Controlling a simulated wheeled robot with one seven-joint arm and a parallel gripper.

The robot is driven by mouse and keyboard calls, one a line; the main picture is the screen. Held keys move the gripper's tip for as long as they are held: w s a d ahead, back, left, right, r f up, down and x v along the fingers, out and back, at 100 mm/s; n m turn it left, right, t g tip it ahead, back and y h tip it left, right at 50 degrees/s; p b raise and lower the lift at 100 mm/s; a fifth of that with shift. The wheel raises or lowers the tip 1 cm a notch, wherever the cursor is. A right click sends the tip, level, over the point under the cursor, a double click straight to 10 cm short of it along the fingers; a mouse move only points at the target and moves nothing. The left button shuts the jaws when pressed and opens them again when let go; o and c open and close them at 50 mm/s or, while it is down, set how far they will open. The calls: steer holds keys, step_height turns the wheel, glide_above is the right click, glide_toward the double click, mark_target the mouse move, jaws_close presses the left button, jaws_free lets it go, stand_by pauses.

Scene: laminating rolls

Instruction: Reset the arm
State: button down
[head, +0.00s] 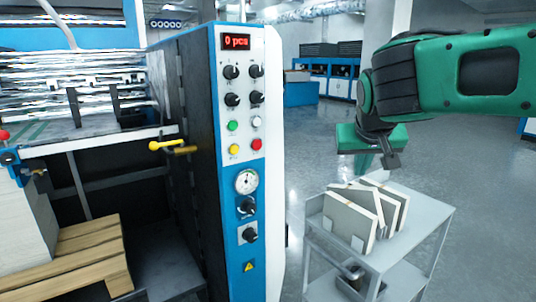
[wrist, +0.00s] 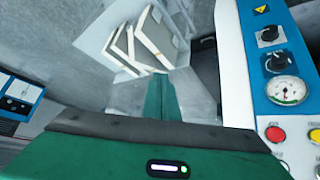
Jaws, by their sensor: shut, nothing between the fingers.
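My green arm reaches in from the right of the head view, with its wrist bent downward. My gripper (head: 390,162) hangs in the air beside the machine's control panel and above the level of a small cart (head: 428,212). It is shut and empty. In the wrist view the closed green fingers of my gripper (wrist: 160,90) point toward the cart, with nothing held between them.
White boards (head: 352,220) lean on the cart. The machine's control panel (head: 240,120) stands to the left, with knobs, buttons and a gauge. A yellow lever (head: 167,145) sticks out near a wooden pallet (head: 80,255). The floor behind the cart is open.

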steer(key=s+d+f+m+g, duration=0.1)
steer(key=s+d+f+g, duration=0.1)
steer(key=s+d+f, duration=0.45)
steer(key=s+d+f+m+g, duration=0.2)
steer(key=s+d+f, duration=0.1)
steer(key=s+d, duration=0.55)
steer(key=s+d+f+m+g+y, duration=0.1)
steer(key=s+f, duration=0.3)
steer(key=s, duration=0.4)
steer(key=s+d+f+m+g+y, duration=0.1)
steer(key=s+d+f+g, duration=0.1)
steer(key=s, duration=0.6)
step_height(320, 180, down, 3)
steer(key=shift+s+d+r, duration=0.1)
steer(key=shift+s+d, duration=0.05)
steer(key=shift+d, duration=0.3)
steer(key=shift+w+f+g, duration=0.25)
steer(key=shift+w+g, duration=0.05)
steer(key=shift+w, duration=0.35)
